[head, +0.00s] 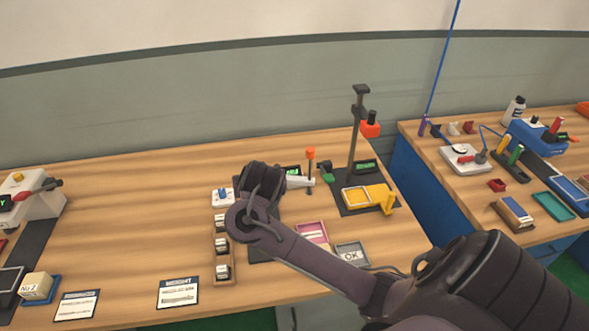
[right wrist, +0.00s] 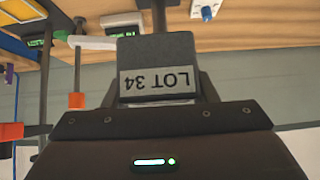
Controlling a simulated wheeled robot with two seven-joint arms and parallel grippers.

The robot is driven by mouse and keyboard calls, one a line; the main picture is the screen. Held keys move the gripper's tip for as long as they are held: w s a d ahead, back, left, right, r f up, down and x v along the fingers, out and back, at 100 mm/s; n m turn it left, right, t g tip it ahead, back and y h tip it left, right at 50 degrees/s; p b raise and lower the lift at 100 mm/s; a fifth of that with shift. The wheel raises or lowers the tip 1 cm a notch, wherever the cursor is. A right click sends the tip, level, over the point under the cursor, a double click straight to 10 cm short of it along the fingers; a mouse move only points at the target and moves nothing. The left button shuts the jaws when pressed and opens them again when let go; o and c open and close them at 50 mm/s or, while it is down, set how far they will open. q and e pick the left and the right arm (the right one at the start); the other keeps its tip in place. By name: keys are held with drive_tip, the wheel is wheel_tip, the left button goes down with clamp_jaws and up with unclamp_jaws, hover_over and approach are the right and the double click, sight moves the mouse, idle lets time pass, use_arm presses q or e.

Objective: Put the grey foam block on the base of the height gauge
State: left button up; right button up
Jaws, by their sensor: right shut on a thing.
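A dark grey block with a "LOT 34" label (right wrist: 160,68) is between the jaws of my right gripper (right wrist: 160,98), its label upside down in the right wrist view. In the head view my right gripper (head: 265,178) is above the near table, and the block is hidden behind it and the arm. A tall post stand (head: 354,140) with an orange and black head rises to the right of it, from a dark base (head: 348,207) bearing a yellow fixture. Another dark base (head: 262,250) is partly covered by my arm; I cannot tell which is the height gauge's.
An orange-capped post (head: 310,165) stands close right of my right gripper. A pink tray (head: 312,232), an "OK" tray (head: 351,252) and a wooden rack (head: 222,268) lie in front. The table's left middle is clear. A second table stands right, across a gap.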

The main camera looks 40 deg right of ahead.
wheel_tip(320, 180, down, 15)
drive_tip(key=b, duration=1)
drive_tip(key=shift+a+f, duration=0.1)
drive_tip(key=shift+f, duration=0.3)
wheel_tip(320, 180, down, 4)
drive_tip(key=shift+r+b, duration=0.25)
drive_tip(key=shift+b, duration=0.55)
drive_tip(key=shift+f, duration=0.35)
drive_tip(key=shift+f, duration=0.2)
drive_tip(key=o, duration=1)
drive_tip(key=shift+c, duration=0.2)
